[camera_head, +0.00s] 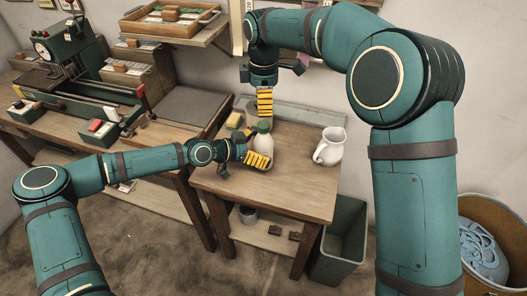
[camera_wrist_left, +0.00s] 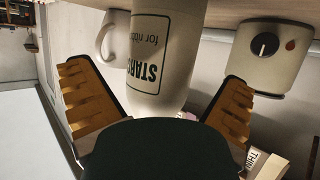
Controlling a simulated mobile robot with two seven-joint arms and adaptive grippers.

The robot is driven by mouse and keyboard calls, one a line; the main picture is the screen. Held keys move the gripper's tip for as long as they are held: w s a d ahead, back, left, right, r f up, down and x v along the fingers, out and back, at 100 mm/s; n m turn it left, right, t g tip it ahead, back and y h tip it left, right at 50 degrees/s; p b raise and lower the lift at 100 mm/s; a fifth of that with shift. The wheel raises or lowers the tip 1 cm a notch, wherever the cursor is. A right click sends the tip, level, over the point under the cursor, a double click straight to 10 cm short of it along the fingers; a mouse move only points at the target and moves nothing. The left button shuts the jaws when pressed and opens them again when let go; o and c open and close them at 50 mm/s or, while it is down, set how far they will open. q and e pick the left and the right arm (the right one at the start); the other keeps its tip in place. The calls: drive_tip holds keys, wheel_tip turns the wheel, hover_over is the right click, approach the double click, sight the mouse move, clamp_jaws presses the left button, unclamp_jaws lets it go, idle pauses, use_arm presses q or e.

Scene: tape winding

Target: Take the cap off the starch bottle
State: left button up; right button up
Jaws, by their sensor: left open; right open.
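The white starch bottle (camera_head: 263,145) stands upright on the small wooden table, with a green cap (camera_head: 264,127) on top. In the left wrist view the bottle (camera_wrist_left: 162,50) shows part of its printed label. My left gripper (camera_head: 256,150) is open, with its yellow fingers on either side of the bottle; the wrist view shows gaps between the fingers and the bottle. My right gripper (camera_head: 265,104) points down from above, its yellow fingertips just over the cap. It is open, but its fingers overlap in this view, and I cannot tell whether they touch the cap.
A white pitcher (camera_head: 329,146) stands right of the bottle on the table (camera_head: 290,190). A pale box with a dark knob (camera_wrist_left: 265,45) shows in the wrist view. A grey bin (camera_head: 342,240) stands beside the table; the table's front is clear.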

use_arm(q)
drive_tip(key=shift+x, duration=0.85)
